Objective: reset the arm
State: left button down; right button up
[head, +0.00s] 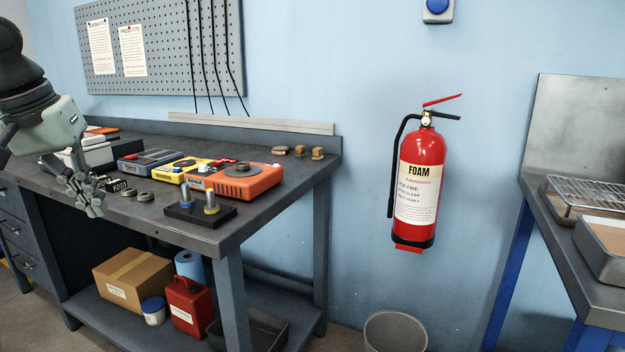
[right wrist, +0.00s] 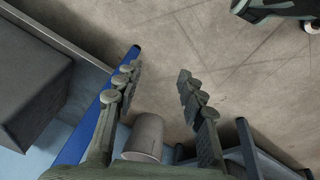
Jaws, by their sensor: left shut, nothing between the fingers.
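My left gripper (head: 86,196) shows at the left of the head view, with its arm coming in from the left edge. Its fingers point down and are shut with nothing between them. It is in front of the dark workbench (head: 215,236), near the bench's front edge. My right gripper (right wrist: 158,70) shows only in the right wrist view. Its two fingers are wide apart, with nothing between them, above the bare floor. My right arm is not in the head view.
An orange device (head: 236,181), a yellow device (head: 190,168) and a dark block with two upright posts (head: 200,214) stand on the workbench. A red fire extinguisher (head: 421,186) hangs on the wall. A grey bin (head: 395,330) stands below it, also in the right wrist view (right wrist: 145,138).

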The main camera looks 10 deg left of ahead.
pick_arm(q)
jog(key=w+d+f+n+t+h, duration=0.2)
jog(key=w+f+n+t+h, duration=0.7)
jog(key=n, duration=0.8)
jog(key=a+f+n+t+y, duration=0.1)
jog(key=a+f+n+y, duration=0.4)
jog(key=f+n, duration=0.85)
jog(key=a+f+n+t+y, duration=0.1)
jog(key=a+f+n+y, duration=0.45)
jog(key=f+n, duration=0.75)
jog(key=s+d+f+n+g+y, duration=0.1)
jog(key=s+d+f+n+g, duration=0.15)
jog(key=s+f+n, duration=0.6)
jog(key=s+d+f+n+g+y, duration=0.2)
jog(key=s+f+n+g, duration=0.3)
jog(key=f, duration=0.7)
jog(key=s+d+f+n+g+h, duration=0.3)
jog(key=s+d+f+n+g, duration=0.2)
jog(key=s+d+f+n, duration=0.4)
jog(key=s+d+f, duration=0.4)
jog(key=s+d, duration=0.2)
jog(key=d, duration=0.1)
jog(key=shift+s+d, duration=0.2)
jog(key=shift+s, duration=0.1)
pick_arm(e)
notch_tip(320, 180, down, 7)
jog(key=s+d, duration=0.1)
jog(key=s, duration=0.1)
jog(key=shift+s+g, duration=0.35)
jog(key=shift+g, duration=0.05)
